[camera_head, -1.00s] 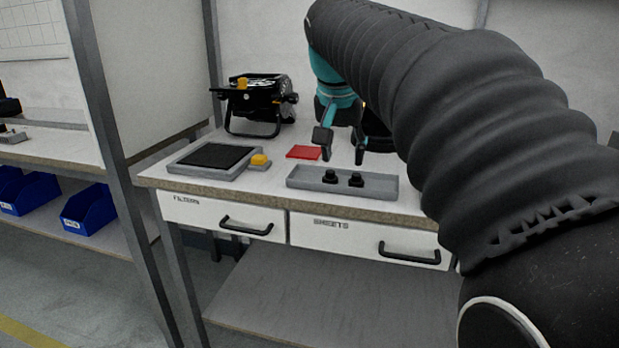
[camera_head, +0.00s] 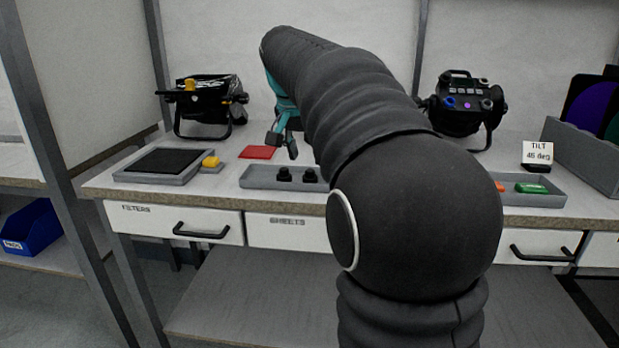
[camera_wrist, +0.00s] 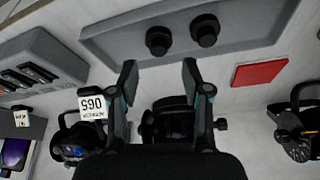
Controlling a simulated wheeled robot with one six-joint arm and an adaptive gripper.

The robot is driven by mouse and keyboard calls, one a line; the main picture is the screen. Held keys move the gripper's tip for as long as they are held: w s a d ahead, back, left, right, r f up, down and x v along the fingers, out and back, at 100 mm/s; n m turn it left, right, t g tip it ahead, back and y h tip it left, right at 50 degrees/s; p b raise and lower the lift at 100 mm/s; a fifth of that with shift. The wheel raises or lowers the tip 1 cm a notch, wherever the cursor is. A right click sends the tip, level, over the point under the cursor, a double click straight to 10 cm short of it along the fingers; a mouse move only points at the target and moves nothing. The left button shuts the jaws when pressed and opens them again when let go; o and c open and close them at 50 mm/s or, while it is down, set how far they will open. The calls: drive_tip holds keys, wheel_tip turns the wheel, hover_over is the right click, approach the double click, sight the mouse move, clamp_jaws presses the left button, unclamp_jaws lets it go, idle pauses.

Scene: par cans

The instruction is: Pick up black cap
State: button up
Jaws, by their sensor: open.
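Two small black caps stand in a shallow grey tray (camera_head: 258,180) on the bench, the left cap (camera_head: 284,174) and the right cap (camera_head: 309,175) in the head view. The wrist view shows both, one cap (camera_wrist: 205,30) and another cap (camera_wrist: 158,40), near the top, in the tray (camera_wrist: 110,38). My gripper (camera_head: 282,145) is open and empty, above the bench just behind the tray in the head view. In the wrist view its fingertips (camera_wrist: 160,75) are apart, pointing towards the caps without touching them.
A red sheet (camera_head: 257,152) lies beside the tray. A grey frame with a black pad (camera_head: 165,161) and a yellow knob (camera_head: 210,162) sit to the left. Black lamps stand behind, one left (camera_head: 203,100), one right (camera_head: 463,105). A "TILT 45 deg" card (camera_head: 537,152) stands at right.

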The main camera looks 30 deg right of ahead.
sight(310, 171)
drive_tip(key=shift+x, duration=2.65)
drive_tip(key=shift+s, duration=0.1)
drive_tip(key=c, duration=0.5)
